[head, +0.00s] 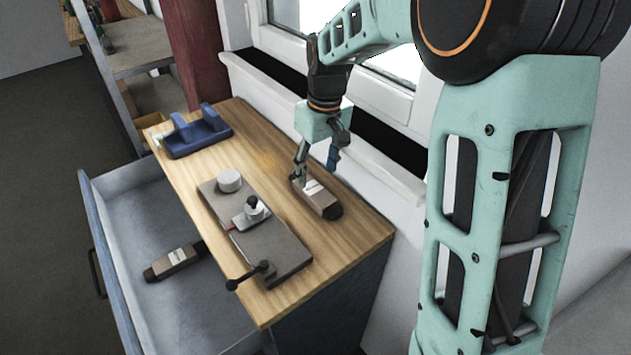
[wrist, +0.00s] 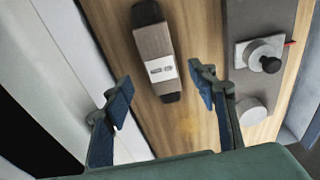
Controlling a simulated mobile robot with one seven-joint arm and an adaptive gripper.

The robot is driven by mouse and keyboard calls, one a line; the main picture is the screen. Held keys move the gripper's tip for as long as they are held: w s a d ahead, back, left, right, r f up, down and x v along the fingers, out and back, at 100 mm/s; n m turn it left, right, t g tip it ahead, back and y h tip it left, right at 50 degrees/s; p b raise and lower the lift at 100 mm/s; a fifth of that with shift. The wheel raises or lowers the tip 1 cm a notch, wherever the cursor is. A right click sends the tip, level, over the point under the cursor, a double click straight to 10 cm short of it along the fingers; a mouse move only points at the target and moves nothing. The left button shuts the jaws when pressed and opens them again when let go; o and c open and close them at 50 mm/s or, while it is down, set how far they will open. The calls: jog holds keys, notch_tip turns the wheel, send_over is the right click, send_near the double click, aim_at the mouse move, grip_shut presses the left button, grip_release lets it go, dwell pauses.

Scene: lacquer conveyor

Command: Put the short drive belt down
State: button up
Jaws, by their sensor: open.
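A short brown-grey sleeve with dark ends and a white label, which I take for the short drive belt (head: 325,203), lies flat on the wooden bench top near its window side. In the wrist view the belt (wrist: 153,45) lies on the wood, just beyond the fingertips and between their lines. My gripper (head: 316,168) points down above the belt's far end. In the wrist view the gripper (wrist: 163,90) is open, its blue-padded fingers wide apart with nothing held. I cannot tell how high the fingertips are above the wood.
A grey fixture plate (head: 285,257) with a pale cylinder, a black knob and a lever lies beside the belt. A blue holder (head: 195,132) stands at the far end. A similar sleeve (head: 171,262) lies in the open drawer (head: 128,195). The window sill (head: 268,90) borders the bench.

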aim_at(319, 194)
jog(key=r, duration=0.5)
jog(key=shift+s+d, duration=0.2)
jog(key=shift+s, duration=0.05)
